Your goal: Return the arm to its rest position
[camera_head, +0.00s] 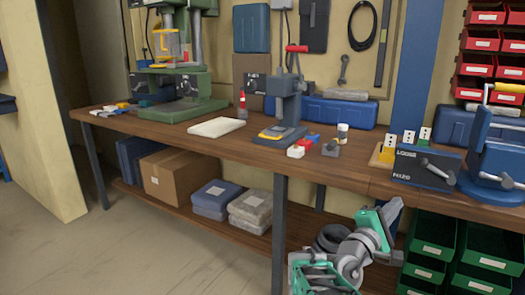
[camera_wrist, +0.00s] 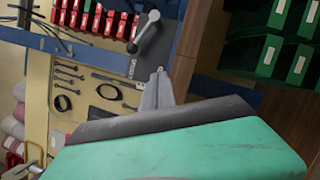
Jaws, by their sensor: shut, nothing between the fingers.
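My arm (camera_head: 352,255), green and grey, is folded low at the bottom of the head view, in front of the workbench (camera_head: 335,172). My gripper (camera_head: 396,204) is at its upper right end, below the front edge of the benchtop as seen there. In the wrist view my gripper (camera_wrist: 159,72) shows its grey fingers together, with nothing between them. The green housing below them fills the bottom of that view. No object is held or touched that I can see.
Green bins (camera_head: 432,245) sit beneath, close to my gripper. The floor at left is clear.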

